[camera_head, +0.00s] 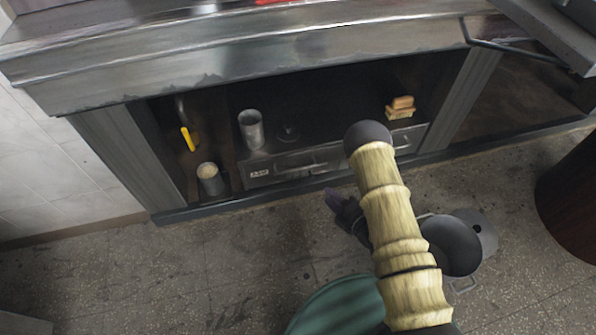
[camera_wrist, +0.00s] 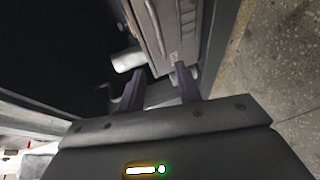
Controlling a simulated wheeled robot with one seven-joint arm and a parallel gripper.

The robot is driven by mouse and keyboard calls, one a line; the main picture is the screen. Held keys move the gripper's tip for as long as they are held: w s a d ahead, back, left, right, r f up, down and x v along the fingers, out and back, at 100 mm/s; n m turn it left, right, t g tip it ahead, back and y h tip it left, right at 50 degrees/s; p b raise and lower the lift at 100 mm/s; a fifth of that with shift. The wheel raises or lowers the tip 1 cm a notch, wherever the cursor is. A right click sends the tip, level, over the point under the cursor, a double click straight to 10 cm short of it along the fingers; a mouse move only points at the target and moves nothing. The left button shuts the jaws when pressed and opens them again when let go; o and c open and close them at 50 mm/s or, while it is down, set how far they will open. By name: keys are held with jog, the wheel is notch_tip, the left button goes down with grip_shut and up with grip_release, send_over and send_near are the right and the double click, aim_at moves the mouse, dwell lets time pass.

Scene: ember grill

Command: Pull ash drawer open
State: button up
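The ash drawer (camera_head: 283,172) is a grey metal front with a bar handle and a small label, low in the dark recess under the grill. It looks closed. In the wrist view its front (camera_wrist: 145,22) runs up the picture, with the label near its lower end. My gripper (camera_head: 334,197) is over the floor in front of the recess, partly hidden behind my arm in the head view. In the wrist view my gripper (camera_wrist: 159,84) has its two dark fingers apart, with nothing held between them. The fingers appear short of the drawer front; I cannot tell the exact distance.
A metal cup (camera_head: 251,130) and a stack of tan blocks (camera_head: 400,107) stand on the ledge above the drawer. A filled cup (camera_head: 210,178) and a yellow-handled tool (camera_head: 187,139) are at the left. A dark pot (camera_head: 452,246) stands on the floor at right. Left floor is clear.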

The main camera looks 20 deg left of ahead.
aim_at(298, 169)
jog(key=b+x, duration=0.7)
jog(key=x, duration=1)
jog(key=shift+w+a+f+b, duration=0.1)
jog(key=shift+w+b, duration=0.2)
jog(key=shift+b, duration=0.1)
grip_shut()
